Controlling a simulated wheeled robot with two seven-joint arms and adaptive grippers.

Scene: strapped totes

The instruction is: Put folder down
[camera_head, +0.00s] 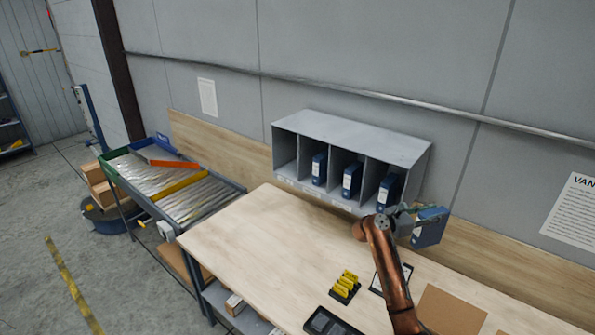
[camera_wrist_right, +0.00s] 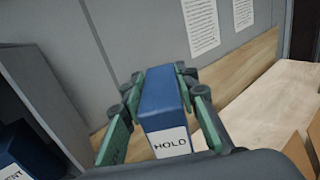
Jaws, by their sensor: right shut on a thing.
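A blue folder (camera_wrist_right: 160,105) labelled "HOLD" is between the fingers of my right gripper (camera_wrist_right: 160,112) in the right wrist view. In the head view my right gripper (camera_head: 405,214) is beside the right end of the grey pigeonhole shelf, shut on that blue folder (camera_head: 430,227). The folder looks slightly tilted; whether its bottom touches the table is hidden. The grey shelf (camera_head: 350,134) has several compartments. Blue folders stand in three of them: one (camera_head: 319,169), another (camera_head: 351,180) and a third (camera_head: 387,192). The leftmost compartment looks empty. My left gripper is not in view.
The wooden table (camera_head: 270,238) is clear at its left and middle. Yellow clips (camera_head: 346,286) in a black holder, a dark tray (camera_head: 328,324), a clipboard (camera_head: 378,284) and a brown cardboard piece (camera_head: 452,311) lie near my right arm. A tray rack (camera_head: 165,185) stands left.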

